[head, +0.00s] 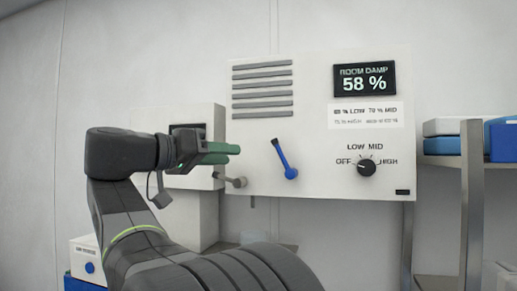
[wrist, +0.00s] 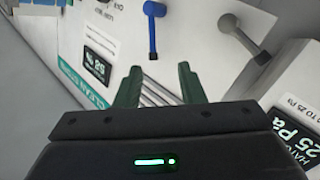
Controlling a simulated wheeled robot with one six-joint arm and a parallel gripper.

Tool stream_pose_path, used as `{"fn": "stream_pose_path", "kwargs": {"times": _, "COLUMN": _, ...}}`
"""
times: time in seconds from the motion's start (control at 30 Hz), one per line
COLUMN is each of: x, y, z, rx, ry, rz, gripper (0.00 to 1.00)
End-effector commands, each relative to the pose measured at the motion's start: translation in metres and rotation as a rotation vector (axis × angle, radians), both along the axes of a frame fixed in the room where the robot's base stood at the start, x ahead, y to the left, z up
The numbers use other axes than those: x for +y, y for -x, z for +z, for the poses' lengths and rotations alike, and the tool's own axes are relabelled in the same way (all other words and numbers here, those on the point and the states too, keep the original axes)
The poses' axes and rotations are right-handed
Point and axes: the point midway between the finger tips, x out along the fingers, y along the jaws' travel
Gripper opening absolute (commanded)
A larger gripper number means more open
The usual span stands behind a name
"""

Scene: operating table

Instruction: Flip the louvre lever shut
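A blue lever (head: 284,158) with a dark tip sits on the front of a white panel (head: 310,130), tilted up and to the left. A grey lever (head: 230,181) shows lower left of it, near the panel's left edge. The wrist view also shows a blue lever (wrist: 153,32) and a grey lever (wrist: 245,38); which one is the louvre lever I cannot read. Grey louvre slats (head: 262,90) lie above the blue lever. My gripper (head: 232,154) has green fingers, left of the blue lever and apart from it. In the wrist view its fingers (wrist: 158,70) are spread and empty.
A black dial (head: 366,167) and a 58 % display (head: 364,79) are on the panel's right side. A metal shelf (head: 470,180) with blue and white boxes stands at the right. A white box (head: 205,120) is behind my gripper.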

Motion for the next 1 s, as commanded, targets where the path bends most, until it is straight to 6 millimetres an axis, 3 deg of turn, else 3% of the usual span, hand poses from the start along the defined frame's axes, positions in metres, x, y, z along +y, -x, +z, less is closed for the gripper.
{"fn": "stream_pose_path", "kwargs": {"times": 0.1, "x": 0.003, "y": 0.004, "z": 0.013, "rx": -0.041, "ry": -0.001, "rz": -0.008, "gripper": 0.36}}
{"fn": "stream_pose_path", "kwargs": {"times": 0.27, "x": -0.003, "y": -0.002, "z": 0.014, "rx": -0.047, "ry": 0.001, "rz": -0.014, "gripper": 0.36}}
{"fn": "stream_pose_path", "kwargs": {"times": 1.0, "x": -0.100, "y": -0.059, "z": 0.014, "rx": -0.042, "ry": 0.001, "rz": -0.014, "gripper": 0.36}}
